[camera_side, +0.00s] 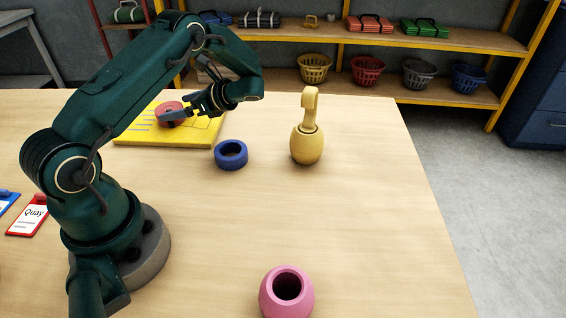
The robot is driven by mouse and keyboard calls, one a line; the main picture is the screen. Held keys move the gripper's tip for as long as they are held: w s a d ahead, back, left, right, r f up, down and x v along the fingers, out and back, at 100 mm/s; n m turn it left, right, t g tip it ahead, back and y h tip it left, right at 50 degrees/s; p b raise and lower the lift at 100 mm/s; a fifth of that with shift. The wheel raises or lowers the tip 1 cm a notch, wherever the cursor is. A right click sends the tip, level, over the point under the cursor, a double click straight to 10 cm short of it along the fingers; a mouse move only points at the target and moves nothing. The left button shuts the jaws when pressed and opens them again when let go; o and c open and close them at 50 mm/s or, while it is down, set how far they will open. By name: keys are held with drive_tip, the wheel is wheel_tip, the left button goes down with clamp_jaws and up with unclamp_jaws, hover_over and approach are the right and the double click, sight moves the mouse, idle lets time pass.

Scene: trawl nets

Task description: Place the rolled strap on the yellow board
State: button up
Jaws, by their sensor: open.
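The yellow board (207,133) lies on the table at the back left, with faint lines marked on it. A red roll (169,108), which looks like the rolled strap, rests on the board's middle. My gripper (173,118) is at the roll's right and near side, with its fingers open. A finger covers part of the roll. I cannot tell whether the fingers touch it.
A blue ring (231,155) lies just right of the board. A yellow float with a hook (307,144) stands further right. A pink pot (287,293) is at the front. A red-framed card (30,216) lies at the left.

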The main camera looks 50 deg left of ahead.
drive_tip(key=v, duration=0.7)
drive_tip(key=shift+a, duration=0.1)
drive_tip(key=shift+w+d+r, duration=0.1)
drive_tip(key=shift+d+r, duration=0.3)
drive_tip(key=shift+d, duration=0.05)
drive_tip(key=s+d+r+n+t+h, duration=0.3)
drive_tip(key=d+n+t+h, duration=0.1)
drive_tip(key=d, duration=0.3)
drive_tip(key=s+d+r+n+t+h, duration=0.3)
drive_tip(key=s+d+n+t+h, duration=0.1)
drive_tip(key=d, duration=0.4)
drive_tip(key=s+d+r+n+t+h, duration=0.3)
drive_tip(key=s+d+n+t, duration=0.1)
drive_tip(key=d, duration=0.4)
drive_tip(key=shift+d+h, duration=0.2)
drive_tip(key=shift+h, duration=0.2)
